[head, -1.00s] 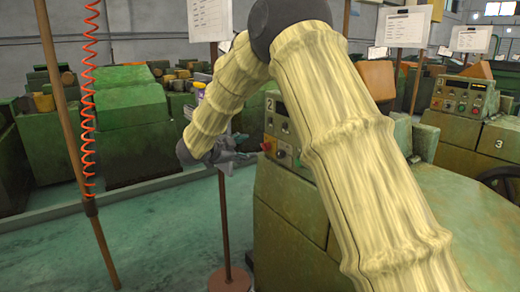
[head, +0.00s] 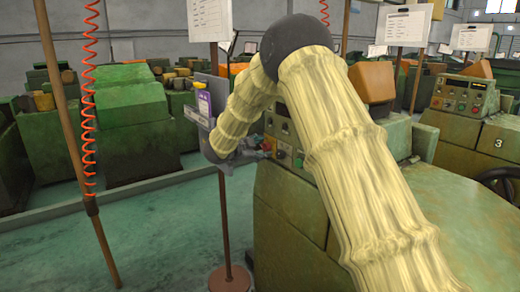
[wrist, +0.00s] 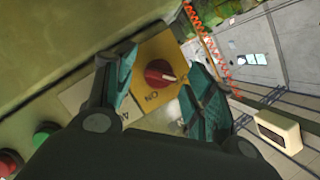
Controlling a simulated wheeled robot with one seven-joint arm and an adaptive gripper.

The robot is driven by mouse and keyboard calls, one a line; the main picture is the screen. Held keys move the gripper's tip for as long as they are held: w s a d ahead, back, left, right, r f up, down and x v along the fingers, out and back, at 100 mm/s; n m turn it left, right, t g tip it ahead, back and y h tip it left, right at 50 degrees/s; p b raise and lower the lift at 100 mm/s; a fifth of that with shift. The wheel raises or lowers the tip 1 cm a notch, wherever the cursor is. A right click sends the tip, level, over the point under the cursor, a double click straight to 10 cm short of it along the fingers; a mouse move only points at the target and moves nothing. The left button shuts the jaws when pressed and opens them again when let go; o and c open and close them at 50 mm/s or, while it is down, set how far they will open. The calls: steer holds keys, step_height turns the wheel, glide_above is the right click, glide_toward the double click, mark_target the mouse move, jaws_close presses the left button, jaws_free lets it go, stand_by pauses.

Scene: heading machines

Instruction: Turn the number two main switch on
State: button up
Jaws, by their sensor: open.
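In the wrist view a red rotary switch (wrist: 158,73) with a white mark sits on a yellow plate (wrist: 158,48). The mark points right, and "ON" is printed on the plate below the knob. My gripper (wrist: 160,66) is open, with one teal finger on each side of the knob; contact is not clear. In the head view my gripper (head: 262,146) is small and partly hidden by my arm at the panel (head: 282,128) of the near green machine (head: 285,200). The switch cannot be made out there.
A green button (wrist: 44,135) and a red button (wrist: 10,162) are on the same panel. A stand with a purple-labelled holder (head: 204,105) is left of my forearm. A brown pole with an orange coiled hose (head: 88,110) stands further left. Machine 3 (head: 490,145) is at right.

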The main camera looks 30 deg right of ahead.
steer(key=shift+c, duration=0.4)
steer(key=c, duration=0.9)
steer(key=shift+c, duration=0.2)
steer(key=shift+f+b, duration=0.15)
steer(key=shift+b, duration=0.3)
steer(key=m+h+b, duration=0.2)
steer(key=m+b, duration=0.3)
steer(key=b, duration=0.5)
steer(key=f+m+t+h+b, duration=0.1)
steer(key=m+h+b, duration=0.1)
steer(key=m+b, duration=0.4)
steer(key=m+t+h+b, duration=0.1)
steer(key=m+b, duration=0.4)
steer(key=b, duration=0.9)
steer(key=shift+f+m+h+b, duration=0.2)
steer(key=shift+m+h+b, duration=0.1)
steer(key=shift+h+b, duration=0.1)
steer(key=shift+r+m, duration=0.15)
steer(key=shift+m, duration=0.25)
